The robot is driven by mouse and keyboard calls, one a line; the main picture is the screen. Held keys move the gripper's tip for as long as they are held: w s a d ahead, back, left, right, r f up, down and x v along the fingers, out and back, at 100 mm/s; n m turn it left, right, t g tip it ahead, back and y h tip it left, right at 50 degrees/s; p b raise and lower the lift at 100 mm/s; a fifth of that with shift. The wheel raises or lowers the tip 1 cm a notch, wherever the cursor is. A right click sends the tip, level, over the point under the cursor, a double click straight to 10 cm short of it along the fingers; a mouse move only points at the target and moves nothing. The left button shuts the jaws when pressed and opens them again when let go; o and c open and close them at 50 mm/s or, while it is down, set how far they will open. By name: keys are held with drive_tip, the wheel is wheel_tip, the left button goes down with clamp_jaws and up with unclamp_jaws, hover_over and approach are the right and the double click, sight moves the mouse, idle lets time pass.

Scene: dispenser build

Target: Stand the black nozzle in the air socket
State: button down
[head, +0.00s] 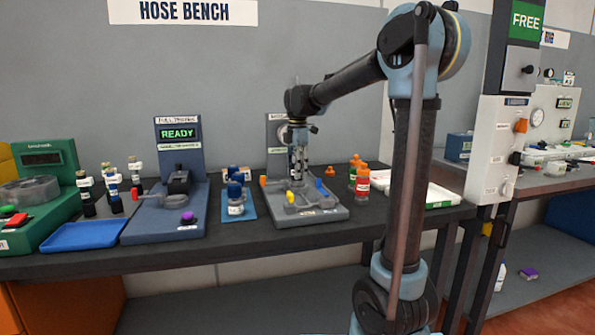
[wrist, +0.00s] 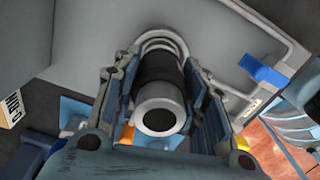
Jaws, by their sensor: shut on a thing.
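My gripper (head: 298,172) points down over the grey base plate (head: 322,215) of a station at the middle of the bench. In the wrist view, my gripper (wrist: 163,82) is shut on the black nozzle (wrist: 157,70), a cylinder with a black band and a pale grey ring at the near end. The nozzle lies between both fingers, in line with them. Its far end points at the grey plate, where a rounded pale outline shows around it. I cannot tell whether it touches the plate or stands in a socket. The air socket is not clearly visible.
A yellow part (head: 291,198) lies on the base plate. Left of it is a blue mat (head: 245,213) with bottles. Orange-capped bottles (head: 362,182) and a white tray (head: 440,195) are to the right. A blue tray (head: 88,236) and a READY station (head: 180,140) stand left.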

drive_tip(key=shift+f, duration=0.2)
drive_tip(key=c, duration=1.2)
unclamp_jaws()
drive_tip(key=shift+c, duration=0.2)
drive_tip(key=shift+r, duration=5.5)
